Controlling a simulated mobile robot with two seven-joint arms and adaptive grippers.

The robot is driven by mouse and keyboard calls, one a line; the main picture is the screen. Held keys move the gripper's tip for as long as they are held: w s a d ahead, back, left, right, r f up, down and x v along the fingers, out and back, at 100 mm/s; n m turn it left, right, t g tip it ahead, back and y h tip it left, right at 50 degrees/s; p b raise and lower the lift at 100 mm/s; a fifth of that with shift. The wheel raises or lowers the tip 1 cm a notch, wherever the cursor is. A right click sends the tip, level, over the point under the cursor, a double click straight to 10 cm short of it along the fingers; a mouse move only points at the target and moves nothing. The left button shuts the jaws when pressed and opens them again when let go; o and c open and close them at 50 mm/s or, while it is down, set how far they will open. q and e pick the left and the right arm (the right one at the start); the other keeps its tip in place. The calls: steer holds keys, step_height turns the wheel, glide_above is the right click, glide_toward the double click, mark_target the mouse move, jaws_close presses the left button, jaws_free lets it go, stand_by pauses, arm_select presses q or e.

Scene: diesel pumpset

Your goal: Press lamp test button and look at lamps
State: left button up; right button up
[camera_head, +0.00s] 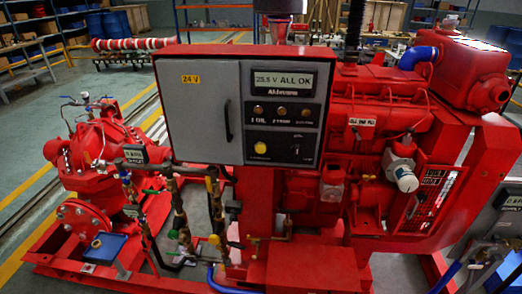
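The control panel (198,118) is a grey box with a red edge in the middle of the view. On its right half a display (283,80) reads about "25.5 V ALL OK". Below it, on a black plate, sits a row of three small lamps (282,111) in a dull amber-brown; none looks clearly lit. Their labels are too small to read surely. A round yellow button (260,148) sits at the plate's lower left, and a small switch (297,152) is to its right. I cannot tell which is the lamp test.
A dark door handle (228,120) sticks out left of the plate. The red engine (380,110) stands behind and to the right, the red pump (95,150) to the left. Valves and pipes (180,220) crowd below the panel. Open floor (35,130) lies at the far left.

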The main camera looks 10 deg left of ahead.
arm_select(q)
jaws_close()
steer(key=shift+w, duration=0.1)
stand_by(1.1)
